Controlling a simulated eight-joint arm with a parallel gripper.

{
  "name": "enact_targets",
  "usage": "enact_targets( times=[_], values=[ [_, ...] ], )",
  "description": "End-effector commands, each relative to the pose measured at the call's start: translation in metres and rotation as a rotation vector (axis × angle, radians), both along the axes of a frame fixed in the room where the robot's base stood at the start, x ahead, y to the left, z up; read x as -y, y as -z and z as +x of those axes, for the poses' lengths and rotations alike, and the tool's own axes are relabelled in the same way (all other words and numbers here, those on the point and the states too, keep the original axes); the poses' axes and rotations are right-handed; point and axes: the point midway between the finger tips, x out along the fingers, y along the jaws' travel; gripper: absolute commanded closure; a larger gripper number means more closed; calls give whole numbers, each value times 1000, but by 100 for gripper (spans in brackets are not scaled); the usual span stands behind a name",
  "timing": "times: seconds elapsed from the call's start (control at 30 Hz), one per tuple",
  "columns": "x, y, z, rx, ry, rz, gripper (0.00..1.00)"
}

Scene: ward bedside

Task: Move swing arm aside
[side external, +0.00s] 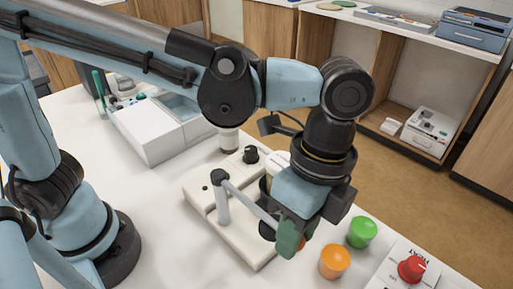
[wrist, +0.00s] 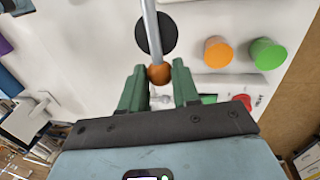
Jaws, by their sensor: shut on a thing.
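The swing arm (side external: 250,202) is a slim grey bar. It runs from a dark-capped upright post on a cream base (side external: 245,245) toward my gripper (side external: 290,240). In the wrist view the bar (wrist: 150,22) comes down from the top edge and ends in a brown-orange ball (wrist: 159,74). My gripper (wrist: 159,82) has green fingers on both sides of this ball and is shut on it. A black disc (wrist: 157,33) lies on the base beneath the bar, partly covered by it. In the side view the fingers mostly hide the ball.
A red knob (side external: 411,268) on a white panel is farther right. A black knob (side external: 251,155) rises from the base's back. A white box (side external: 150,133) stands behind left.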

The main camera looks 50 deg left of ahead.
Motion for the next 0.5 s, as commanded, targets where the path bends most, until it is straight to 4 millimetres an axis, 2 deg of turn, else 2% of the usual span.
enact_targets(
  times=[0.1,0.13,0.27,0.3,0.5],
  values=[
    [0,0,-4,-12,6,1,100],
    [0,0,-4,-13,6,1,66],
    [0,0,-4,-12,5,1,46],
    [0,0,-4,-11,5,2,44],
    [0,0,-2,-8,2,1,44]
  ],
)
